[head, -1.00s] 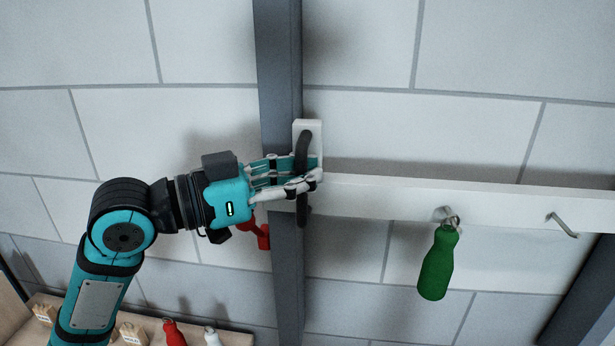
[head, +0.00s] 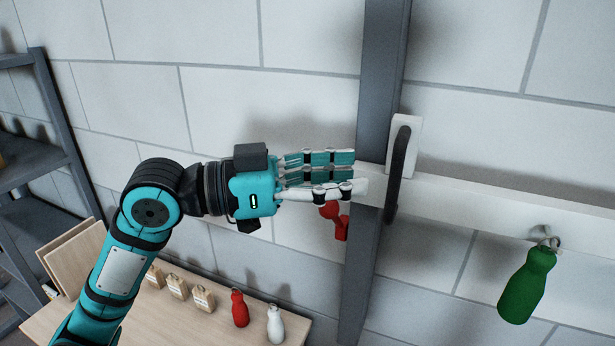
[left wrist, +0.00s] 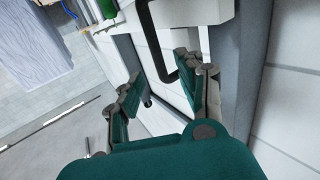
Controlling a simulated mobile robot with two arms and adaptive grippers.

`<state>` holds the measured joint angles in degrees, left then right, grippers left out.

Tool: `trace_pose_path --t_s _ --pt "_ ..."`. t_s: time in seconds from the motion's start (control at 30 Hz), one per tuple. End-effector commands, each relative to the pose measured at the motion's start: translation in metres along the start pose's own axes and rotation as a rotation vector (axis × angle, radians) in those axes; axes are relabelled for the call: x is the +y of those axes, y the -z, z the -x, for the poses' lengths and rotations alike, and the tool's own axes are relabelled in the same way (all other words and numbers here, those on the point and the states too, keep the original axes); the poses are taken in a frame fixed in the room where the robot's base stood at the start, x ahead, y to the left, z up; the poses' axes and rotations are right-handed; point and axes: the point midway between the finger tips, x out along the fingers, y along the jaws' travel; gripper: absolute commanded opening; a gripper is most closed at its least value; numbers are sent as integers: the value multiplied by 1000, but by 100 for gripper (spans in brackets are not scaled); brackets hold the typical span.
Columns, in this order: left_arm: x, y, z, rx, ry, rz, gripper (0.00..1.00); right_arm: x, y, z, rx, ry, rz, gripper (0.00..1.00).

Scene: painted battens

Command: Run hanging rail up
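The white hanging rail (head: 490,200) runs across the grey upright post (head: 383,75) and off to the right. A black handle (head: 398,172) stands on a white block at its left end. A green bottle (head: 527,285) hangs from a hook on the rail. A red lever (head: 336,221) sits by the post just under the rail's end. My left gripper (head: 350,172) is left of the handle, fingers spread and empty, apart from it. The left wrist view shows the open fingers (left wrist: 168,85) with the handle (left wrist: 158,45) beyond them. My right gripper is out of view.
A dark shelf unit (head: 40,165) stands at far left. The block wall behind is clear left of the post.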

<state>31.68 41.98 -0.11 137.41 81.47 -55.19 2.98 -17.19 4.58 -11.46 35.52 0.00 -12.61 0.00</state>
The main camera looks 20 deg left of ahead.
Motion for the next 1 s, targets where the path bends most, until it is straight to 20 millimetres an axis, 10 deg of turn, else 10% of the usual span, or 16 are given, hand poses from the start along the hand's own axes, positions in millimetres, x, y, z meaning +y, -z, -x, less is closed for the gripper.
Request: trace_pose_path --t_s 0.33,1.0 --pt "0 0 46 0 1 1 38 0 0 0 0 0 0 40" --pt "0 0 50 1 0 0 38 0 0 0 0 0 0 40"
